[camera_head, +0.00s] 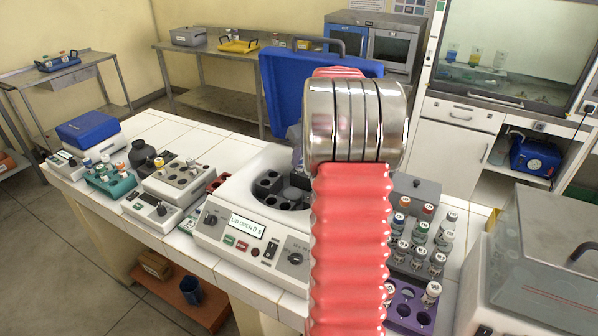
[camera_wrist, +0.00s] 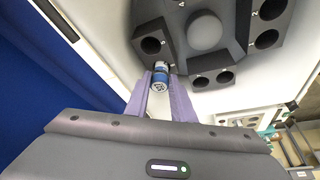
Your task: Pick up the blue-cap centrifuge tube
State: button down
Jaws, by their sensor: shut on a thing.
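The blue-cap centrifuge tube (camera_wrist: 160,76) shows in the wrist view with its blue-and-white end towards the camera. My gripper (camera_wrist: 161,88) is shut on it, with the pale purple fingers on either side. The tube is in front of the dark centrifuge rotor (camera_wrist: 205,35), close to its hole blocks; I cannot tell whether its lower end is inside a hole. In the head view the open centrifuge (camera_head: 254,225) stands on the white bench, its blue lid (camera_head: 284,88) raised. My red arm hides most of the gripper and the tube there.
A grey rack (camera_head: 418,188) of several capped vials and a purple rack (camera_head: 407,314) stand right of the centrifuge. A clear-lidded machine (camera_head: 545,265) is at the far right. Small devices and a teal rack (camera_head: 109,182) stand to the left. Bare white bench lies behind them.

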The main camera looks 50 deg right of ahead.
jog(key=shift+r, duration=0.1)
notch_tip(320, 180, up, 10)
dwell(0.7)
jog(key=shift+s, duration=0.1)
dwell(0.4)
